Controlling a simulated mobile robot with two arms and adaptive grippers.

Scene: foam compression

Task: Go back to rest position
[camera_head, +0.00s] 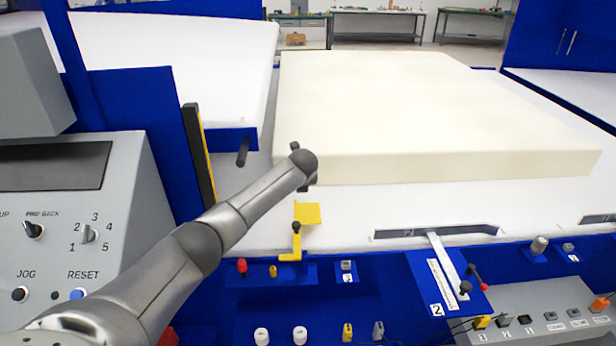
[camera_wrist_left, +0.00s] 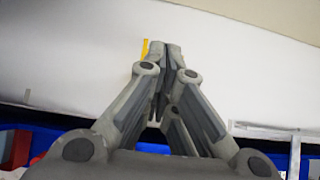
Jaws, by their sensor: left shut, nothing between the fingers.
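My left arm comes in from the lower left in the head view, and its wrist end is near the front left corner of a big cream foam block (camera_head: 420,110). In that view the gripper is mostly hidden behind the wrist. In the left wrist view my left gripper (camera_wrist_left: 165,50) is shut with its fingers together and empty. It points toward the white machine bed (camera_wrist_left: 80,60), with the foam's edge (camera_wrist_left: 270,20) beyond. A small yellow piece shows just behind the fingertips. My right gripper is not in view.
A grey control panel (camera_head: 75,220) with knobs stands at the left. A yellow bracket (camera_head: 307,213) rises from the blue front edge below my wrist. A silver lever (camera_head: 447,262) and a button box (camera_head: 540,320) are at the lower right. White side tables (camera_head: 180,65) flank the bed.

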